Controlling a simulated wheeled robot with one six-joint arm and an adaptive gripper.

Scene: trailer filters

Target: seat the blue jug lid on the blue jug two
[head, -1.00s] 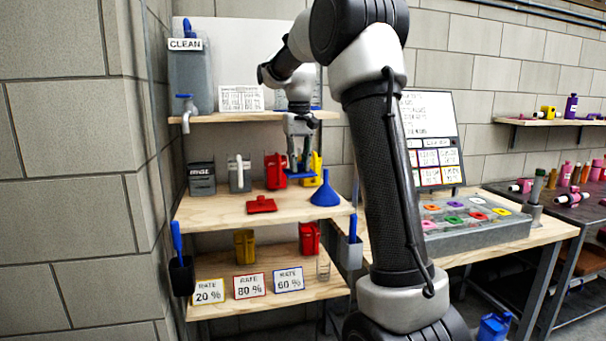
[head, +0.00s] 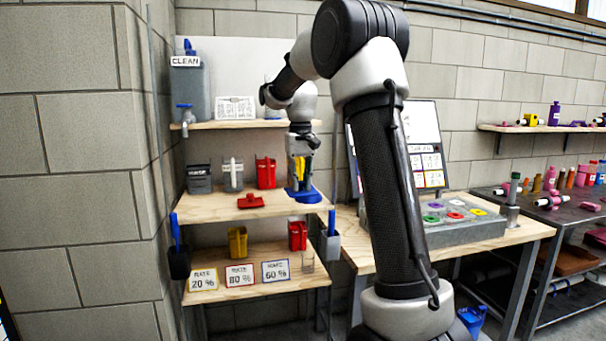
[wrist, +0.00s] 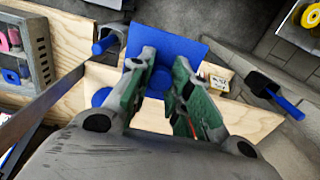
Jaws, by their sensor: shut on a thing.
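My gripper (head: 300,186) is shut on the blue jug lid (wrist: 188,48), a flat blue plate between and beyond the fingertips in the wrist view. In the head view the lid (head: 303,196) shows as a blue patch below the fingers, over the right part of the middle shelf. I cannot tell its exact height above the shelf. A blue jug (head: 472,319) stands low at the bottom right of the head view, beside my base and partly cut off. I cannot tell whether it is blue jug two.
On the middle shelf (head: 215,212) stand a grey jug (head: 233,175), a red jug (head: 265,173) and a red lid (head: 251,201). A yellow jug is partly behind my gripper. A round blue thing (wrist: 100,97), perhaps the funnel, lies close beside my fingers. A brush holder (head: 330,246) hangs at the shelf's right end.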

